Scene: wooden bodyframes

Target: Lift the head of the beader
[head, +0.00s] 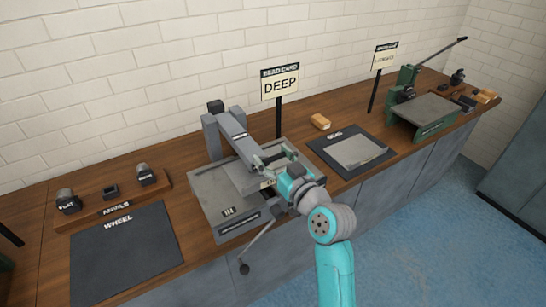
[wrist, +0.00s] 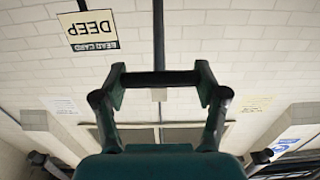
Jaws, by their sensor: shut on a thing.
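The beader (head: 208,190) is a grey machine on the wooden bench, in the middle of the head view. Its grey head arm (head: 236,132) slopes from the rear post down toward the front right. My gripper (head: 276,160) is at the front end of this head, over the beader's bed. In the wrist view my gripper (wrist: 160,79) has its two fingers against the ends of a dark bar (wrist: 160,77), apparently the head's handle. My wrist hides part of the beader's front right, and how far the head is off the bed is hard to tell.
A "DEEP" bead card (head: 280,85) stands on a post behind the beader. A dark mat with a grey sheet (head: 360,151) lies to the right, with a green machine (head: 432,125) beyond. A "WHEEL" mat (head: 125,250) and the anvil rack (head: 115,205) are left. A lever (head: 262,245) hangs in front.

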